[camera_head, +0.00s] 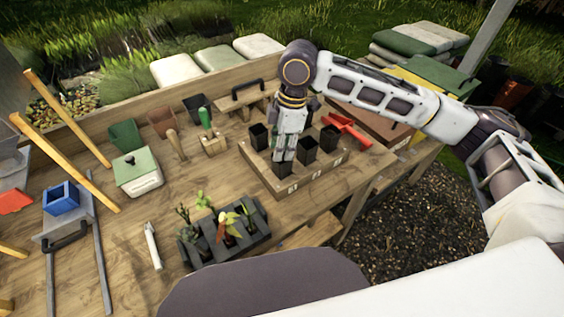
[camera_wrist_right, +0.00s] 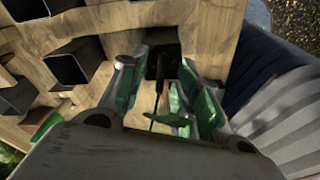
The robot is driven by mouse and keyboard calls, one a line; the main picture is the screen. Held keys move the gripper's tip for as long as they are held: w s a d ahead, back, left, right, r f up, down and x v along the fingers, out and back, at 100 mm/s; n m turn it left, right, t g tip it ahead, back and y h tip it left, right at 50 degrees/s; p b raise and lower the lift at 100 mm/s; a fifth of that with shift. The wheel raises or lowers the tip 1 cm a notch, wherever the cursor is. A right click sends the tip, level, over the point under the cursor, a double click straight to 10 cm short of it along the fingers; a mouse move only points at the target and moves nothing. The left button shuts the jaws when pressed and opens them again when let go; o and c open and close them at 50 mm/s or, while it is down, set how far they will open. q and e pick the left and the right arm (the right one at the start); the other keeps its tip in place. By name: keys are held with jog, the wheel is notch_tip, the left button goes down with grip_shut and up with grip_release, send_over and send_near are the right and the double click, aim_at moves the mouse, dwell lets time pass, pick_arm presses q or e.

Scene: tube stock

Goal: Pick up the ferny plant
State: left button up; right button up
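Several small plants stand in a dark tray (camera_head: 252,240) at the front of the bench. One is a dark green bushy plant (camera_head: 189,233) at the tray's left; the leaves are too small to tell surely which plant is ferny. My right gripper (camera_head: 284,158) points down over a front pot (camera_head: 283,169) in the wooden pot rack, away from the tray. In the right wrist view its green-padded fingers (camera_wrist_right: 165,85) are apart. A dark stem with a green leaf (camera_wrist_right: 178,102) shows between them, with a gap on the sides. My left gripper is not in view.
The wooden pot rack (camera_head: 262,177) holds several black pots. A red tool (camera_head: 347,130) lies to its right. Bare bench lies between tray and rack.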

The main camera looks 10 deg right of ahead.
jog(key=shift+c, duration=1)
grip_shut()
jog(key=shift+r, duration=0.45)
notch_tip(320, 180, up, 3)
jog(key=shift+f, duration=0.1)
notch_tip(320, 180, up, 5)
jog(key=shift+r, duration=0.7)
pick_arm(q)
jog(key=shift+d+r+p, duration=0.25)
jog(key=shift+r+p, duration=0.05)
pick_arm(e)
jog(key=shift+r, duration=0.15)
